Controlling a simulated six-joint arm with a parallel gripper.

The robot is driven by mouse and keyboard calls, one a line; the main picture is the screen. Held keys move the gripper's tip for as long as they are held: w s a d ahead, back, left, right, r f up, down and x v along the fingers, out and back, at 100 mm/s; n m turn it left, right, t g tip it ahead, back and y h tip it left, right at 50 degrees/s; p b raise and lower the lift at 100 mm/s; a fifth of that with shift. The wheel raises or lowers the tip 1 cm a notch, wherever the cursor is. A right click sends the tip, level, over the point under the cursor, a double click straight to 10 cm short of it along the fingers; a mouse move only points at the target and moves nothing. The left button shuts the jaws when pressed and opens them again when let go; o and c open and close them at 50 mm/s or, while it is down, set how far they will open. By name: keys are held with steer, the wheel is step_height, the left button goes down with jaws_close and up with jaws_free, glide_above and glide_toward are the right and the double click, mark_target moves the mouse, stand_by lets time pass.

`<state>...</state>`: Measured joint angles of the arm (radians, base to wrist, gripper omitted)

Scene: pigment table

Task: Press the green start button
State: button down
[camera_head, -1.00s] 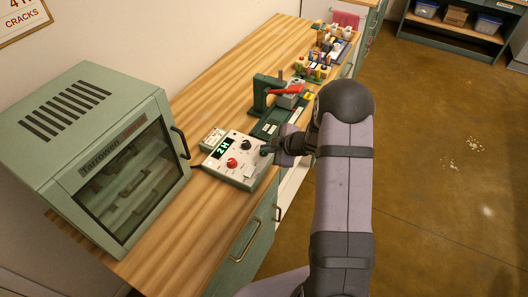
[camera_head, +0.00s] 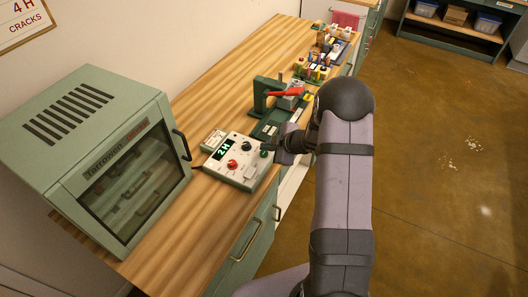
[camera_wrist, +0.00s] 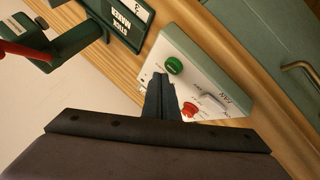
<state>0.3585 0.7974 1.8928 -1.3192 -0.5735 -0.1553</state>
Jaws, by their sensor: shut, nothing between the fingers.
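The pale control box (camera_head: 239,180) stands on the bench, its display (camera_head: 224,149) reading "2 H". Its round green button (camera_wrist: 174,65) shows clearly in the wrist view; in the head view it is small and close to my fingertips. My gripper (camera_wrist: 161,78) is shut and empty. In the wrist view its fingertips end just beside the green button, and I cannot tell whether they touch it. A red knob (camera_head: 232,163) sits on the same panel; the wrist view also shows a red control (camera_wrist: 190,109) beside my fingers.
The green cabinet oven (camera_head: 95,150) with a glass door stands left of the box. A green press with a red lever (camera_head: 286,92) stands behind the box. Small coloured items (camera_head: 315,68) sit farther along the bench. Bare wood (camera_head: 190,220) lies in front.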

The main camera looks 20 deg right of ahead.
mark_target(267, 155)
step_height(267, 155, up, 5)
steer(key=p, duration=0.5)
stand_by(0.9)
